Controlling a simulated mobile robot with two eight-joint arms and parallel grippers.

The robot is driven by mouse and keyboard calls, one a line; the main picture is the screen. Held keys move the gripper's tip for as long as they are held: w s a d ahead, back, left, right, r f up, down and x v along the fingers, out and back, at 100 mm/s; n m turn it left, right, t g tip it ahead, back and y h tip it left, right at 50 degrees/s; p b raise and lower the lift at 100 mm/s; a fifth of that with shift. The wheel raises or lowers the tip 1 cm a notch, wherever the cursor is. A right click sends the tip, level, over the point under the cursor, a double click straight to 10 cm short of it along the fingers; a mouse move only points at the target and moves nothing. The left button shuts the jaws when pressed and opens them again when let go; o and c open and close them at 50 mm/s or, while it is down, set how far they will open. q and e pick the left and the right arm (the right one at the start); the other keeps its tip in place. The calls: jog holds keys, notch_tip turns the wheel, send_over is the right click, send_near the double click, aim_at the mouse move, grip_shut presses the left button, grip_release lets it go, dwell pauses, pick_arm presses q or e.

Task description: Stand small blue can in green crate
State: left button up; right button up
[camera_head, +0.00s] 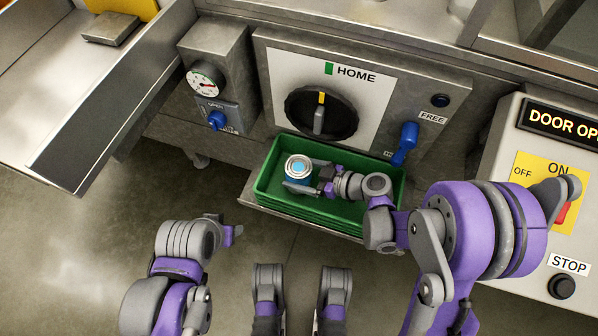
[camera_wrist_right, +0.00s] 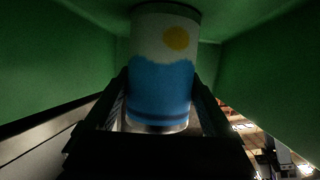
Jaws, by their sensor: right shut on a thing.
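The small blue can (camera_head: 298,165) is inside the green crate (camera_head: 372,212), toward its left end. It looks upright, with its top facing up in the head view. My right gripper (camera_head: 306,177) reaches into the crate from the right and is shut on the can. In the right wrist view the can (camera_wrist_right: 162,70) shows a white band with a yellow sun above a blue band, between my two fingers (camera_wrist_right: 160,108). Whether its base touches the crate floor is hidden. My left arm's end (camera_head: 232,234) is low at the left, outside the crate; its fingers are not clear.
The crate rests on a metal ledge below a panel with a black HOME dial (camera_head: 319,112) and a blue lever (camera_head: 404,143). A gauge box (camera_head: 204,80) stands at the left and a switch box (camera_head: 535,205) at the right. The crate's right part is behind my arm.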

aim_at(310, 176)
jog(key=shift+f, duration=0.1)
jog(key=o, duration=1.2)
jog(key=shift+s+d+r, duration=0.15)
jog(key=shift+d+r, duration=0.1)
jog(key=shift+r, duration=0.05)
jog(key=p+v, duration=0.1)
jog(key=v, duration=0.6)
jog(key=shift+p, duration=0.3)
